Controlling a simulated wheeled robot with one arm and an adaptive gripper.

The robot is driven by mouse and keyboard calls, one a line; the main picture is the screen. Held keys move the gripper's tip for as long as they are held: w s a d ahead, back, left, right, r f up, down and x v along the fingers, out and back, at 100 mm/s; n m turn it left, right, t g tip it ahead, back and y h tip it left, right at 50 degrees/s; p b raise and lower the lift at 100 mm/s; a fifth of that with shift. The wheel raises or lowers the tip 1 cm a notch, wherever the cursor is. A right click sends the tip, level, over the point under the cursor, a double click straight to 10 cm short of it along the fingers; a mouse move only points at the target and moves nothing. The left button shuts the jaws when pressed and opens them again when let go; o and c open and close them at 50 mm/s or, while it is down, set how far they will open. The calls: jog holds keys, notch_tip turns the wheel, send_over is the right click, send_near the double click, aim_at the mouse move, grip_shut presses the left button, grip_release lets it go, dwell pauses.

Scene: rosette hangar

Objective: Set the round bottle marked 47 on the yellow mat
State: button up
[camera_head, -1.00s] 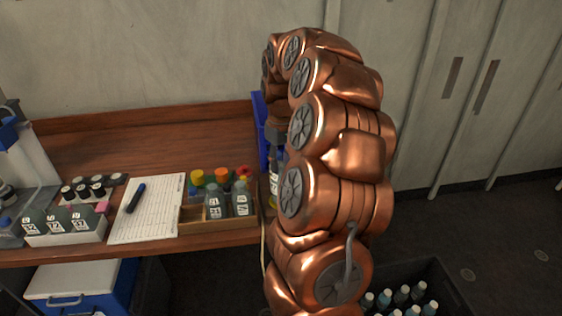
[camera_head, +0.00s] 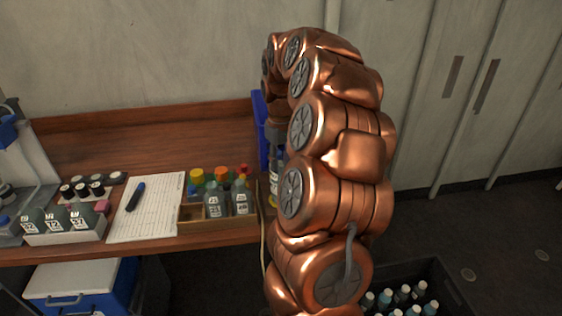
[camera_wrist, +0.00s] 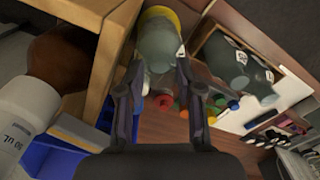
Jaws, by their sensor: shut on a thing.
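My gripper (camera_wrist: 160,68) is shut on a round grey-green bottle (camera_wrist: 158,46), seen between the fingers in the wrist view. A white label edge shows on its side, but its number cannot be read. A yellow rounded shape (camera_wrist: 163,14) shows at the bottle's far end; I cannot tell whether this is the yellow mat or part of the bottle, nor whether they touch. In the head view the held bottle (camera_head: 274,181) is partly hidden by my copper arm, near the table's right end, with a bit of yellow below it.
A wooden tray (camera_head: 219,225) with two labelled bottles (camera_head: 240,200) and several coloured caps stands just left. A paper sheet (camera_head: 147,208) with a pen lies further left. A blue bin (camera_head: 261,120) is behind my arm. A dark crate (camera_head: 446,286) of bottles stands lower right.

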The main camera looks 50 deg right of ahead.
dwell(0.4)
jog(key=o, duration=1)
jog(key=shift+o, duration=0.5)
jog(key=o, duration=0.3)
jog(key=shift+r, duration=0.15)
